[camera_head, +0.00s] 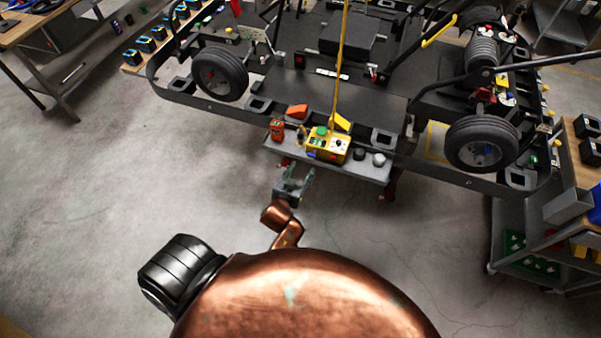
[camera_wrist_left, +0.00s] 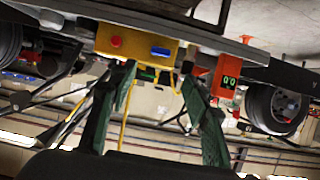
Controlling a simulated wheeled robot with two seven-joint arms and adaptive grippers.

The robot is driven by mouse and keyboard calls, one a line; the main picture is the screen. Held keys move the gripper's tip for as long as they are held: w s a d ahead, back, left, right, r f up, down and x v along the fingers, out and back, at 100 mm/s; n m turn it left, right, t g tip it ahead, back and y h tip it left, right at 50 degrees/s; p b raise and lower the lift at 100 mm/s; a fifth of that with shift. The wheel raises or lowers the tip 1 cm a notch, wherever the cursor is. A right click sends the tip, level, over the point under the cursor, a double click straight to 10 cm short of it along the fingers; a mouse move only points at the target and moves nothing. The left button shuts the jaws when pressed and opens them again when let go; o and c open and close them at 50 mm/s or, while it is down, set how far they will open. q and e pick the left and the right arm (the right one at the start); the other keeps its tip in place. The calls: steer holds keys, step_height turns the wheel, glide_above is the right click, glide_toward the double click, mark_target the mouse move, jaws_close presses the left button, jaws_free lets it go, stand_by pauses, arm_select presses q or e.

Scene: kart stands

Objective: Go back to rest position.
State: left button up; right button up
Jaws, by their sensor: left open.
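My left gripper (camera_head: 293,183) is low in the middle of the head view, just in front of a small grey shelf (camera_head: 367,169). Its two green-grey fingers stand apart with nothing between them in the left wrist view (camera_wrist_left: 160,78). A yellow control box (camera_head: 327,146) with coloured buttons sits on the shelf, beyond the fingers. It also shows in the wrist view (camera_wrist_left: 138,47). An orange handheld device (camera_head: 277,129) stands at the shelf's left end and shows right of the fingers in the wrist view (camera_wrist_left: 229,78). My right gripper is not in view.
A kart frame (camera_head: 300,90) with black wheels (camera_head: 220,74) spans the area behind the shelf. A yellow cable (camera_head: 341,60) rises from the box. A workbench (camera_head: 40,22) stands at upper left, a grey cart (camera_head: 520,225) at right. The concrete floor at left is clear.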

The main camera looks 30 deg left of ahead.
arm_select(q)
steer(key=shift+s+d+r, duration=0.1)
steer(key=shift+s+r, duration=0.15)
steer(key=shift+s, duration=0.25)
steer(key=s+d+f+m+g+h+b, duration=0.15)
steer(key=s+f, duration=0.35)
steer(key=f, duration=0.8)
steer(key=s+d+f+m+g+b, duration=0.1)
steer(key=s+d+f+g, duration=0.3)
steer(key=f, duration=0.9)
steer(key=s+a+f+m+g+h+b, duration=0.1)
steer(key=s+f, duration=0.5)
steer(key=f, duration=0.7)
steer(key=s+a+f+g+b, duration=0.1)
steer(key=s+f, duration=0.5)
steer(key=s, duration=0.4)
steer(key=s+a+f+g+b, duration=0.1)
steer(key=s+f+g, duration=0.1)
steer(key=s+f, duration=0.5)
steer(key=s+a+f+g+b, duration=0.1)
steer(key=s+f, duration=0.5)
steer(key=s, duration=0.9)
steer(key=shift+a+f+g, duration=0.15)
steer(key=shift+f+g, duration=0.05)
steer(key=shift+g, duration=0.55)
